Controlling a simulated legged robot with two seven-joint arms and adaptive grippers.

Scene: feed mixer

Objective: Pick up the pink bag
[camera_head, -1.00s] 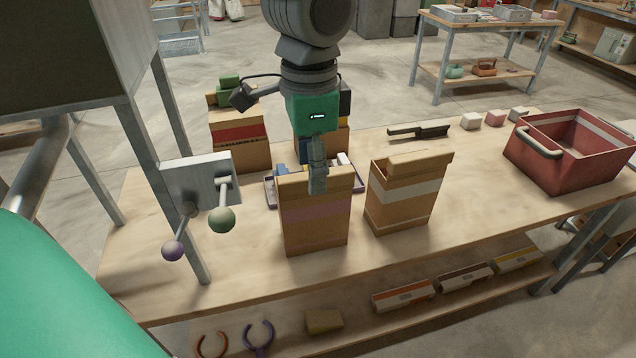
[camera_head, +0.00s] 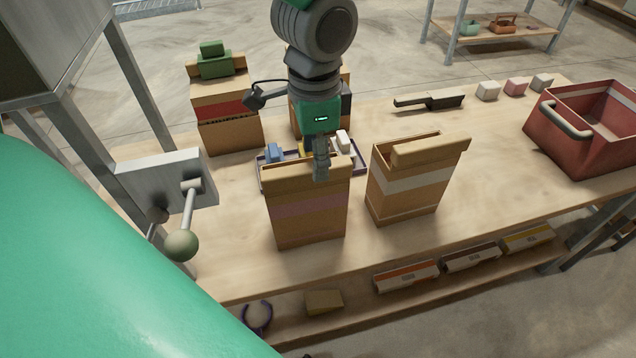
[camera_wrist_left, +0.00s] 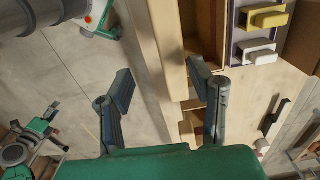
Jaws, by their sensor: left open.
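The pink bag (camera_head: 306,212), a tan paper bag with a pink band, stands upright on the workbench, left of a similar bag with a white band (camera_head: 410,183). My left gripper (camera_head: 320,172) is at its top edge in the head view, pointing down. In the left wrist view my left gripper (camera_wrist_left: 162,85) is open, with its two fingers wide apart. The bag's top rim (camera_wrist_left: 168,50) and open mouth show between and beyond the fingers there. Whether a finger touches the bag, I cannot tell. My right gripper is not in view.
A red-banded bag (camera_head: 228,108) and a tray (camera_head: 262,178) with small blocks stand behind. A dark brush-like tool (camera_head: 430,102) and a red crate (camera_head: 580,150) lie to the right. A lever with a green knob (camera_head: 182,245) stands at left. Bare bench lies right of the white-banded bag.

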